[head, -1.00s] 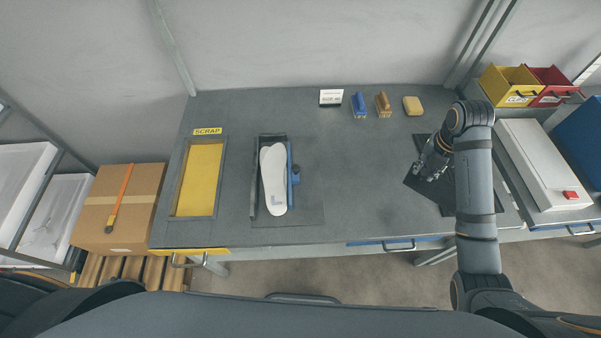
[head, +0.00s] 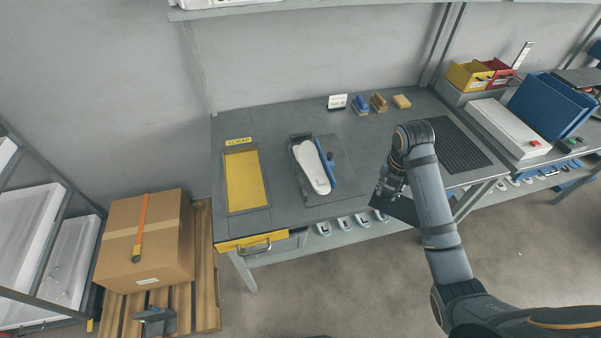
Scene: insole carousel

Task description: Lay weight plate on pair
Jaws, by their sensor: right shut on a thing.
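The pair shows as a white insole shape (head: 312,168) lying in a dark fixture with a blue clamp part (head: 328,165) on the grey bench; whether two insoles are stacked cannot be told. My right gripper (head: 383,196) is shut on a dark flat plate, the weight plate (head: 403,210), at its edge. The plate appears to hang over the bench's front edge, to the right of the pair and apart from it. My arm hides part of the plate. My left gripper is not in view.
A ribbed black mat (head: 455,146) lies bare at the bench's right. A yellow scrap tray (head: 245,181) is at the left. Blue and tan stamp-like blocks (head: 379,103) and a small sign (head: 337,102) stand at the back. Bench between fixture and gripper is clear.

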